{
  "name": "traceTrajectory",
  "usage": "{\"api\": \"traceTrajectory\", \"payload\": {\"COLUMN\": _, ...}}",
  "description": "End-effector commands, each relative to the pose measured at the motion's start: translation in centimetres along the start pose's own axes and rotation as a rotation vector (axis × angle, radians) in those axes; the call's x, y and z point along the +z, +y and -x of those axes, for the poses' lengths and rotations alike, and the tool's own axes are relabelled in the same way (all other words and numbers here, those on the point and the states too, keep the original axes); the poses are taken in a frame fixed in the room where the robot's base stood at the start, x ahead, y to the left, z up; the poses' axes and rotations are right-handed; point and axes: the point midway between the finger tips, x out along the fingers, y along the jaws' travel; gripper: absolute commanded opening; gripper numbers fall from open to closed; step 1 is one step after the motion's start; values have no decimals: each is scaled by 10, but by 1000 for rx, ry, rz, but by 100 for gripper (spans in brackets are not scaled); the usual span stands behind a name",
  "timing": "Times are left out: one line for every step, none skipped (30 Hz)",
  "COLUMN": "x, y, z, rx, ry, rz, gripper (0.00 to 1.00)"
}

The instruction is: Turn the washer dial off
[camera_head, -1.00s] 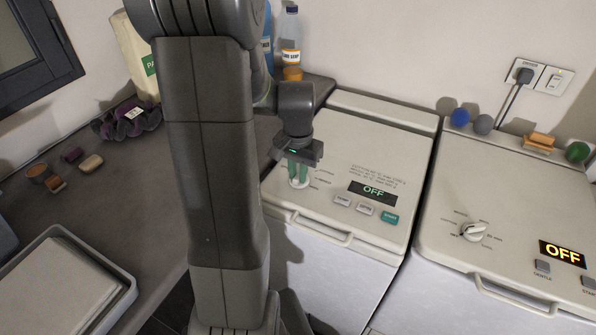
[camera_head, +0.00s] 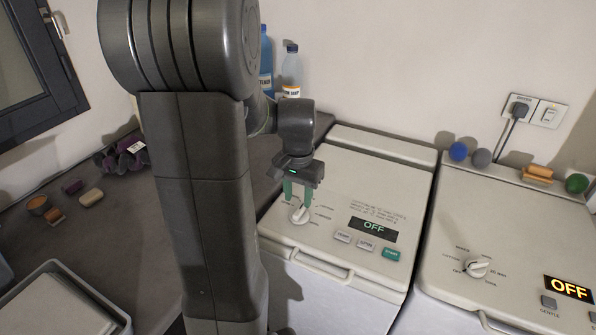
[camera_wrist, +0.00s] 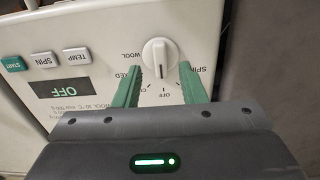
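The washer (camera_head: 345,180) is the middle white toploader. Its round white dial (camera_head: 299,214) sits at the left of its panel, and its display (camera_head: 373,229) reads OFF. In the wrist view the dial (camera_wrist: 160,52) has a raised ridge standing roughly upright in the picture, in line with the OFF mark below it. My gripper (camera_head: 298,198) is open and empty, pointing down just above the dial. In the wrist view its green fingers (camera_wrist: 160,72) are apart, one on each side of the dial's near edge, with no visible contact.
A second toploader (camera_head: 520,225) stands to the right with its own dial (camera_head: 477,267) and an OFF display (camera_head: 569,288). Bottles (camera_head: 290,72) stand behind the washer. A dark counter (camera_head: 100,225) at left holds a tray (camera_head: 62,268) and small items.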

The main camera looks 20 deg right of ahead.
Motion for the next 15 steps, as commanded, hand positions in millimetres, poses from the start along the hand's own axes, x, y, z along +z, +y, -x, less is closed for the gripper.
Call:
{"api": "traceTrajectory", "payload": {"x": -1, "y": 0, "z": 14, "rx": -3, "ry": 7, "rz": 0, "gripper": 37}}
{"api": "traceTrajectory", "payload": {"x": -1, "y": 0, "z": 21, "rx": -3, "ry": 7, "rz": 0, "gripper": 37}}
{"api": "traceTrajectory", "payload": {"x": -1, "y": 0, "z": 31, "rx": -3, "ry": 7, "rz": 0, "gripper": 37}}
{"api": "traceTrajectory", "payload": {"x": -1, "y": 0, "z": 38, "rx": -3, "ry": 6, "rz": 0, "gripper": 37}}
{"api": "traceTrajectory", "payload": {"x": -1, "y": 0, "z": 44, "rx": -2, "ry": 6, "rz": 0, "gripper": 37}}
{"api": "traceTrajectory", "payload": {"x": -1, "y": 0, "z": 52, "rx": -3, "ry": 6, "rz": 0, "gripper": 37}}
{"api": "traceTrajectory", "payload": {"x": -1, "y": 0, "z": 58, "rx": -2, "ry": 5, "rz": 0, "gripper": 37}}
{"api": "traceTrajectory", "payload": {"x": -1, "y": 0, "z": 63, "rx": -2, "ry": 5, "rz": 0, "gripper": 37}}
{"api": "traceTrajectory", "payload": {"x": 0, "y": 0, "z": 70, "rx": -2, "ry": 4, "rz": 0, "gripper": 37}}
{"api": "traceTrajectory", "payload": {"x": -1, "y": 0, "z": 74, "rx": -2, "ry": 4, "rz": 0, "gripper": 37}}
{"api": "traceTrajectory", "payload": {"x": 0, "y": 0, "z": 78, "rx": -1, "ry": 3, "rz": 0, "gripper": 37}}
{"api": "traceTrajectory", "payload": {"x": 0, "y": 0, "z": 82, "rx": -1, "ry": 3, "rz": 0, "gripper": 37}}
{"api": "traceTrajectory", "payload": {"x": 0, "y": 0, "z": 85, "rx": -1, "ry": 3, "rz": 0, "gripper": 37}}
{"api": "traceTrajectory", "payload": {"x": 0, "y": 0, "z": 87, "rx": -1, "ry": 2, "rz": 0, "gripper": 37}}
{"api": "traceTrajectory", "payload": {"x": 0, "y": 0, "z": 90, "rx": -1, "ry": 2, "rz": 0, "gripper": 37}}
